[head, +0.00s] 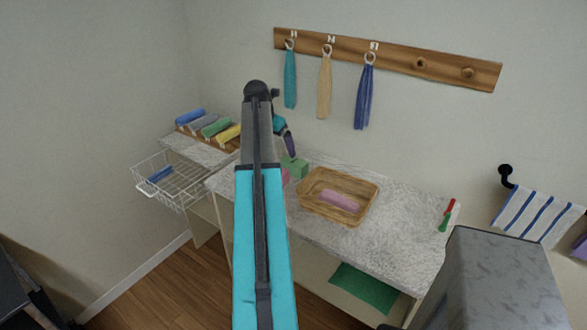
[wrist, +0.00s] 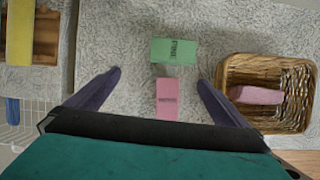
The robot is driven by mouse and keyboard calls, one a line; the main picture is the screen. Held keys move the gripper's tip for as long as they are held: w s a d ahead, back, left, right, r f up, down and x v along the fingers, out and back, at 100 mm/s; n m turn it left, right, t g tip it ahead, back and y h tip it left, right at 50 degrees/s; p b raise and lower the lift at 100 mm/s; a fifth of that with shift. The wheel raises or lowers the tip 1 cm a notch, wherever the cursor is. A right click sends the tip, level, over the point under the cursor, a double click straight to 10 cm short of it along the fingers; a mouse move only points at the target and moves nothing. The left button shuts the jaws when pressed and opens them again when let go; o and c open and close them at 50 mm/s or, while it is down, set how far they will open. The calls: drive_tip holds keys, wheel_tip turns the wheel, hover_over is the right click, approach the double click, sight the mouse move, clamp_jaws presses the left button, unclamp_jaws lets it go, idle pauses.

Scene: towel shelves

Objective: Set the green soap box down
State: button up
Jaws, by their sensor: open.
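The green soap box (wrist: 174,51) rests on the marble-look counter in the wrist view, just beyond my fingertips and midway between them. It also shows in the head view (head: 295,167), left of the wicker basket. A pink box (wrist: 167,98) lies on the counter nearer to me, between my fingers and apart from them. My gripper (wrist: 158,78) is open and empty above the counter. In the head view my gripper (head: 289,148) is just above the green box, and my arm partly hides the pink box.
A wicker basket (head: 313,207) holding a pink roll (head: 340,201) stands right of the boxes. Rolled towels (head: 216,128) lie on a shelf at left, above a wire basket (head: 183,200). Towels hang from a wall rack (head: 400,59). The counter (head: 385,237) right of the basket is mostly clear.

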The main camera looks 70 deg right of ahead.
sight(294, 161)
drive_tip(key=s, duration=0.1)
drive_tip(key=s+d+r, duration=0.1)
drive_tip(key=s+d, duration=0.1)
drive_tip(key=shift+r, duration=0.35)
drive_tip(key=shift+f, duration=0.1)
drive_tip(key=shift+p+x, duration=0.9)
drive_tip(key=shift+x, duration=3.3)
drive_tip(key=shift+p+x, duration=1.2)
drive_tip(key=shift+x, duration=1.4)
drive_tip(key=shift+a, duration=0.1)
drive_tip(key=shift+c, duration=0.4)
drive_tip(key=c, duration=1.1)
